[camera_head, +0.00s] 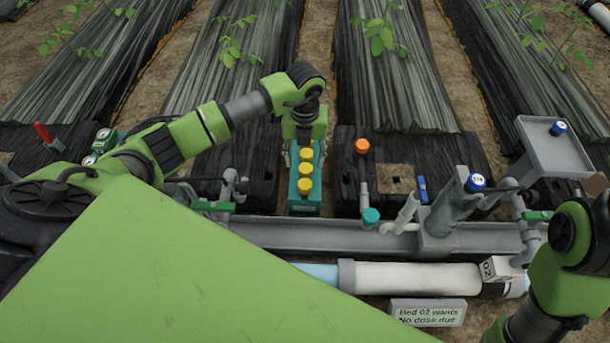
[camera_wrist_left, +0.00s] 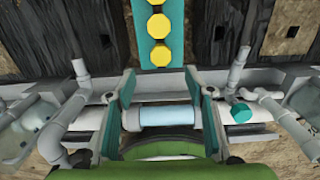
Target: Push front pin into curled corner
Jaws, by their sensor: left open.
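A teal block (camera_head: 305,200) lies lengthwise with three yellow-topped pins in a row on it; the front pin (camera_head: 305,187) is nearest me. In the left wrist view the block (camera_wrist_left: 146,50) and a yellow top (camera_wrist_left: 159,56) show beyond the fingers. My left gripper (camera_head: 305,152) points down over the block's far end, its fingers apart with nothing seen held between them. Its fingers (camera_wrist_left: 164,88) also show in the left wrist view. Black film (camera_head: 350,195) covers the bed ends; a square tan patch (camera_head: 397,180) shows right of the block, but I cannot tell which corner is curled.
An orange-capped upright (camera_head: 362,147) and a teal knob (camera_head: 371,217) stand right of the block. A grey channel (camera_head: 285,234) runs across in front, with a white pipe (camera_head: 410,276) nearer me. A grey post and tray (camera_head: 565,150) stand at right. My right arm is at lower right.

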